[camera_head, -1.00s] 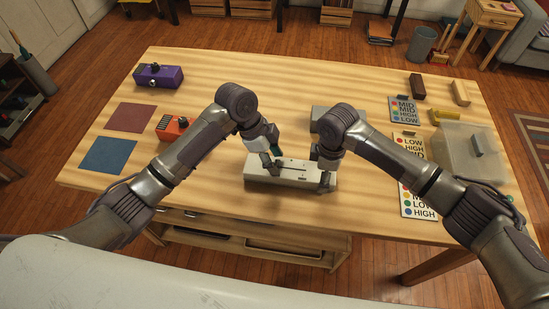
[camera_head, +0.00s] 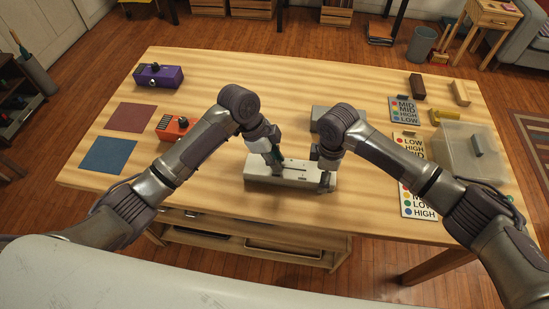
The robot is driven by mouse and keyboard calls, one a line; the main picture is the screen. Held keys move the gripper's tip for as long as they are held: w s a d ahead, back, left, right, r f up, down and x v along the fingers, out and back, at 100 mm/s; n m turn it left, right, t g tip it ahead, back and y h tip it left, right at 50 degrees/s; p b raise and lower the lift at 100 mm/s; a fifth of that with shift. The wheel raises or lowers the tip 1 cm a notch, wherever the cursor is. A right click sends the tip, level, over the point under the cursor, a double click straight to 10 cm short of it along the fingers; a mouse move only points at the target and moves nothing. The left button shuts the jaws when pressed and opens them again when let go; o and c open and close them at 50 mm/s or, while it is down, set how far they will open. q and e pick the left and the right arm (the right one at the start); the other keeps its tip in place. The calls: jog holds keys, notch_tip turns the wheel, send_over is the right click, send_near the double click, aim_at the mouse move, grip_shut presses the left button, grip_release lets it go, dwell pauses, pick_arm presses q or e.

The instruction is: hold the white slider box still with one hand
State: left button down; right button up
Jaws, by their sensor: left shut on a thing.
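The white slider box (camera_head: 262,182) lies near the front middle of the table, with a dark slot along its top. My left gripper (camera_head: 277,166) is at the left part of the box's top. It is shut on a small teal piece there, which looks like the slider's knob; the fingers hide most of it. My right gripper (camera_head: 327,181) is at the box's right end, pointing down. Its fingers are small and partly hidden, so I cannot tell whether it grips the box.
A grey box (camera_head: 322,113) stands behind, partly hidden by my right arm. An orange device (camera_head: 172,128), a purple device (camera_head: 158,76), and red (camera_head: 132,117) and blue (camera_head: 108,155) mats are left. Label cards (camera_head: 404,109) and a clear bin (camera_head: 462,152) are right. The table's back middle is clear.

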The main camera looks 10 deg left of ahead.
aim_at(307, 170)
pick_arm(q)
jog(key=d, duration=0.7)
jog(key=shift+d, duration=0.1)
pick_arm(e)
jog(key=shift+a, duration=0.1)
pick_arm(q)
jog(key=c, duration=1)
grip_release()
jog(key=v, duration=1.2)
